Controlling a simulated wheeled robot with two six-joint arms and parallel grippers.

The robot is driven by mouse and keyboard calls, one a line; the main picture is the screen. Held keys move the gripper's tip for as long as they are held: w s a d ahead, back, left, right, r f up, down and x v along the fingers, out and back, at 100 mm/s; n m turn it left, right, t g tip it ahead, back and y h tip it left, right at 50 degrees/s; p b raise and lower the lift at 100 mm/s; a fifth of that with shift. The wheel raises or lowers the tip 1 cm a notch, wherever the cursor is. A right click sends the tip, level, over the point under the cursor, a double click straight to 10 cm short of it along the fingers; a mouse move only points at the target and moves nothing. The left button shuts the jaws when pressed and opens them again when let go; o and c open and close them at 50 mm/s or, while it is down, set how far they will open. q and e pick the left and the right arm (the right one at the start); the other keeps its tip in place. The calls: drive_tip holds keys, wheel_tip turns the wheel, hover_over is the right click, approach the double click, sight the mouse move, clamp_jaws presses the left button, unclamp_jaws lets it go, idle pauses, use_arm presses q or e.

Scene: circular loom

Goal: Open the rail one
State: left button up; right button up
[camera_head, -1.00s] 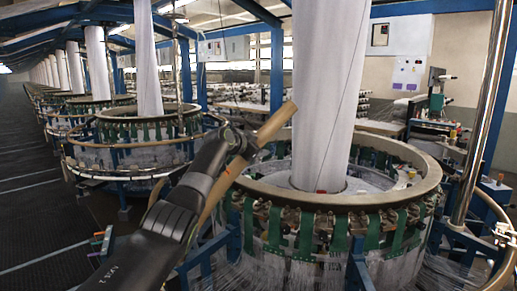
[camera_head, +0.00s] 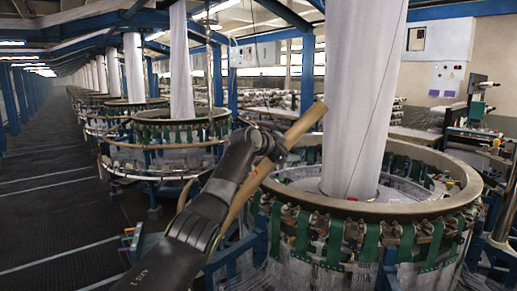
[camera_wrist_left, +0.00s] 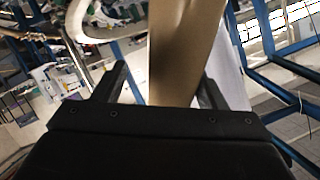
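The rail (camera_head: 304,125) is a tan, curved bar standing out at the near left of the closest circular loom (camera_head: 370,208). It slants from upper right to lower left, and its lower part is partly hidden by my left arm. My left gripper (camera_head: 268,145) is at the rail's middle. In the left wrist view the rail (camera_wrist_left: 182,50) passes between the two fingers of my left gripper (camera_wrist_left: 160,85). A gap shows between the left finger and the rail; the right finger is close to it, contact unclear. My right gripper is out of view.
A white fabric column (camera_head: 358,90) rises from the loom's centre. A row of similar looms (camera_head: 165,140) runs back on the left. A dark aisle floor (camera_head: 60,190) lies open at far left. Blue frame parts (camera_head: 232,255) stand below the rail.

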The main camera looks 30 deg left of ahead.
use_arm(q)
drive_tip(key=b+v, duration=0.7)
drive_tip(key=v, duration=0.8)
